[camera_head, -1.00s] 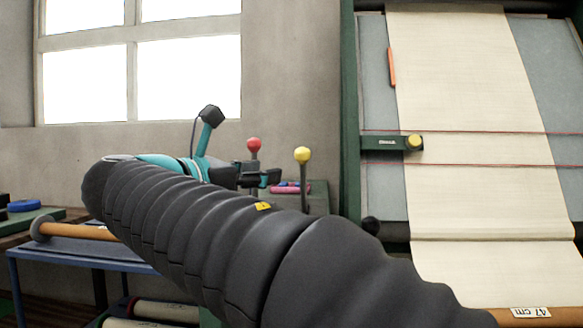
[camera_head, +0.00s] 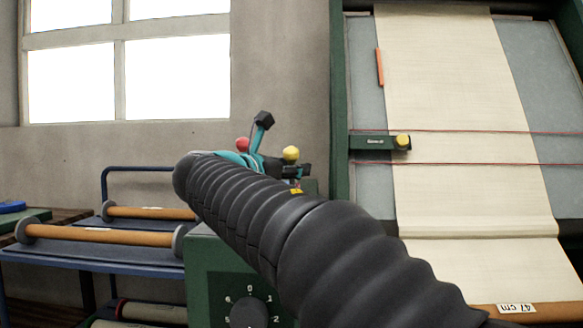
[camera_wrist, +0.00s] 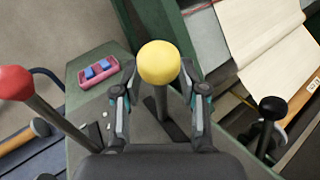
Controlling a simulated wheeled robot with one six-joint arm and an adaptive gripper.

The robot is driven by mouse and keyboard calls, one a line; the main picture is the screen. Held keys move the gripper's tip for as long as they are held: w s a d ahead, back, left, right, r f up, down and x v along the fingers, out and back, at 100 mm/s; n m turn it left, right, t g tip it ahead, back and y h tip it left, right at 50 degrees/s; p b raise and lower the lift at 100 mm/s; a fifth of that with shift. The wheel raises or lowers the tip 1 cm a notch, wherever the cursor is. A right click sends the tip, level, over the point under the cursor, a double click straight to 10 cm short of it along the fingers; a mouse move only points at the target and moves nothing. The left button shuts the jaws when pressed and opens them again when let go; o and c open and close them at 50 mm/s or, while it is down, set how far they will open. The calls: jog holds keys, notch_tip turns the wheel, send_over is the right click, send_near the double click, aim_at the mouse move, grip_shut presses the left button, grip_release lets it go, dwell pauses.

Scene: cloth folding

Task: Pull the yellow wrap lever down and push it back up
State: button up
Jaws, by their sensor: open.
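The yellow wrap lever has a round yellow knob (camera_wrist: 159,62) on a dark shaft that rises from a slot in a green console.
A red-knobbed lever (camera_wrist: 15,82) stands left of my gripper and a black-knobbed lever (camera_wrist: 272,107) right. A pink tray with blue pieces (camera_wrist: 98,71) lies on the console (camera_wrist: 97,118). Cream cloth (camera_head: 450,130) hangs at right. A blue cart (camera_head: 90,254) with rollers stands at left.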

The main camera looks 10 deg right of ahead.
grip_shut()
